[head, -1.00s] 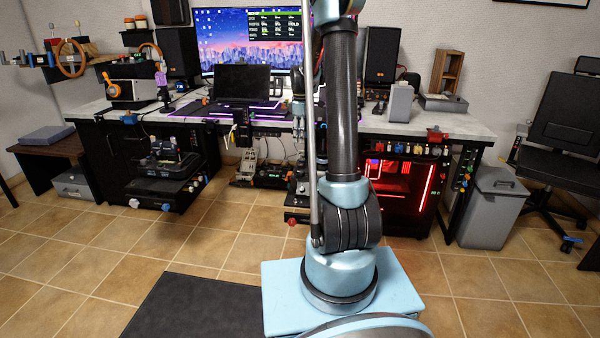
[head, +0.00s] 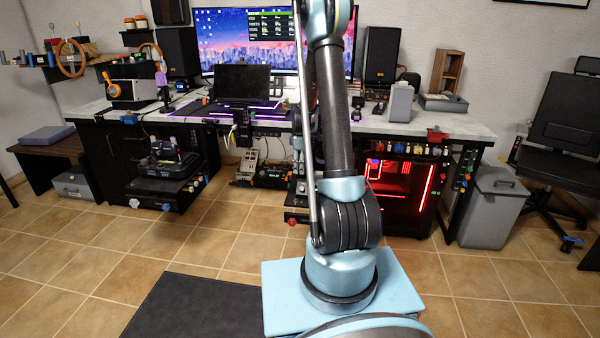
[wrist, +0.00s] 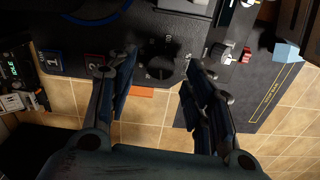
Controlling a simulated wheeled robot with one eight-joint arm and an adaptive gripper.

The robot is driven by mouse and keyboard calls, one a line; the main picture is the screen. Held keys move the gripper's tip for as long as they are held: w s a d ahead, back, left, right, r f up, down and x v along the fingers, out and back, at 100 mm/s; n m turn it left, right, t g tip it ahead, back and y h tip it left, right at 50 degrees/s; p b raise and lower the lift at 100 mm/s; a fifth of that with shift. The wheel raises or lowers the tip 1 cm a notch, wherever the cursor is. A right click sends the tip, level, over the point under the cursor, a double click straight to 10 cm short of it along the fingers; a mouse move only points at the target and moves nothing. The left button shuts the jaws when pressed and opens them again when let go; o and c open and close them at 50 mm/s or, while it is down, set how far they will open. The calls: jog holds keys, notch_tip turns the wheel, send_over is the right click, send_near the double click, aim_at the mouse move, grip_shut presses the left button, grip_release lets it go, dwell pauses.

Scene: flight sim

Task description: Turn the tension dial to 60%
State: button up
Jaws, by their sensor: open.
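In the wrist view my gripper (wrist: 160,72) is open, with one dark blue finger on each side and nothing between them. Just beyond the fingertips is a black panel (wrist: 130,58) with a dark round dial (wrist: 163,62), ringed by small light marks. The dial lies roughly between the fingertips in the picture; I see no contact. Its setting is too small and dark to read, and I cannot tell whether it is the tension dial. In the head view my gripper is not clearly visible, with my arm in front of the desk's middle.
The wrist view also shows switches numbered 1 (wrist: 53,60) and 2 (wrist: 94,62), a red switch (wrist: 246,54) and a lit display (wrist: 14,68). In the head view, a desk (head: 400,124) bears a monitor (head: 240,40). Tiled floor (head: 60,270) is open at left.

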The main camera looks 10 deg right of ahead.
jog(key=shift+f, duration=1.3)
